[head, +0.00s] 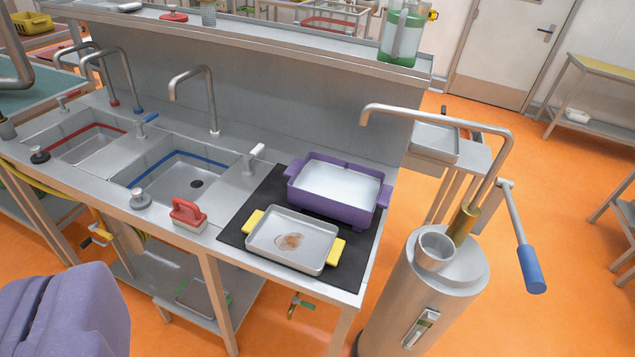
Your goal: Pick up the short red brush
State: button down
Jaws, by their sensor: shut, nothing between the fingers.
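A short red brush (188,213) with a red looped handle and a pale underside sits on the front edge of the steel sink counter (225,208). It is between the blue-striped basin and the black mat, and nothing covers it. My gripper is not in view, so I cannot see where it is relative to the brush.
A black mat (233,238) holds a stained metal tray (300,252) with yellow handles and a purple tub (325,208). Taps rise behind the basins (190,177). A steel cylinder (420,290) with a blue-handled lever stands right. A purple shape (65,315) fills the lower left.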

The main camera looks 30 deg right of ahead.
aim_at(185, 214)
jog(key=i+u, duration=0.25)
jog(key=i, duration=1.6)
